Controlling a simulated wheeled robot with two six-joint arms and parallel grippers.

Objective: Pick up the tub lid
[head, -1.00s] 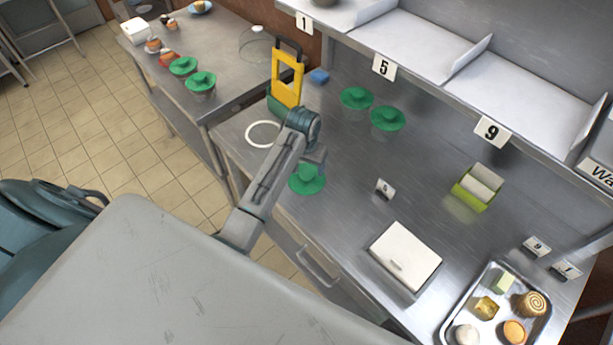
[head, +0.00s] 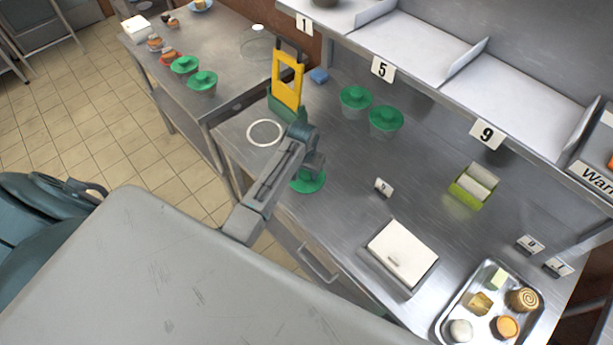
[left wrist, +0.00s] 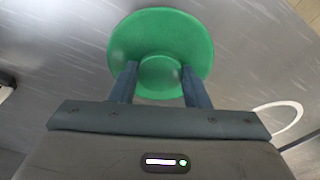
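The green tub lid (head: 308,181), round with a raised knob, sits near the front edge of the steel counter. My left gripper (head: 313,168) is right over it and hides part of it. In the left wrist view the lid (left wrist: 160,25) lies beyond the fingers. The fingers of my left gripper (left wrist: 159,70) stand apart, one on each side of the knob, and look open. I cannot tell if they touch the knob. Two clear tubs with green lids (head: 356,98) (head: 386,119) stand farther back. My right gripper is not in view.
A white ring (head: 265,133) is marked on the counter, left of the lid. A yellow-framed stand (head: 288,82) is behind it. A number card (head: 383,187), white box (head: 402,254), green holder (head: 473,186) and food tray (head: 447,330) stand to the right. A shelf overhangs the back.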

